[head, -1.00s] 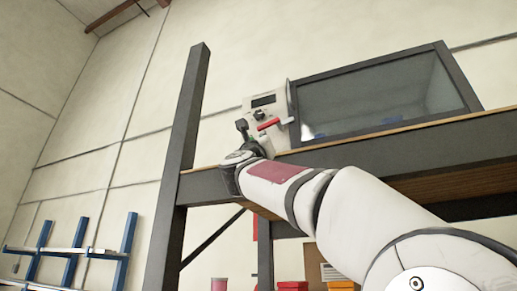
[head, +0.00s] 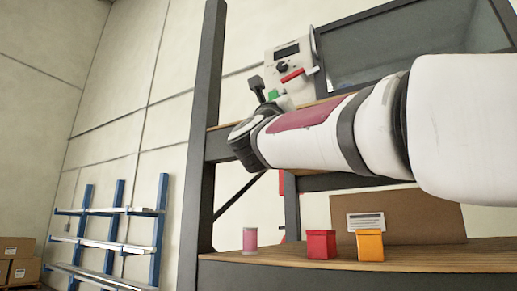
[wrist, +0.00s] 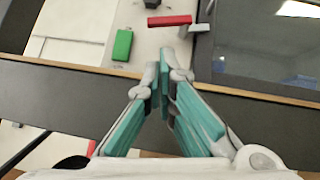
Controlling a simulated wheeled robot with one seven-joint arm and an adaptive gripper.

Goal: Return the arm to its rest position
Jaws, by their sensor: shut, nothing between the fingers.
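My arm reaches from the right side of the head view toward the control box. My gripper (wrist: 165,75) shows in the wrist view with its two teal-sided fingers together at the tips and nothing between them. In the head view it is mostly hidden behind my own wrist. In the wrist view the fingers are in front of the shelf's dark front beam, with the tips just short of the white control box (head: 287,52). The box has a red lever (wrist: 170,20) and a green button (wrist: 122,45).
A dark-framed glass panel (head: 415,50) stands right of the box on the upper shelf. A dark post (head: 207,130) rises left of my wrist. The lower shelf holds a pink spool (head: 250,240), a red bin (head: 321,244) and an orange bin (head: 370,245). Blue racks (head: 118,225) stand left.

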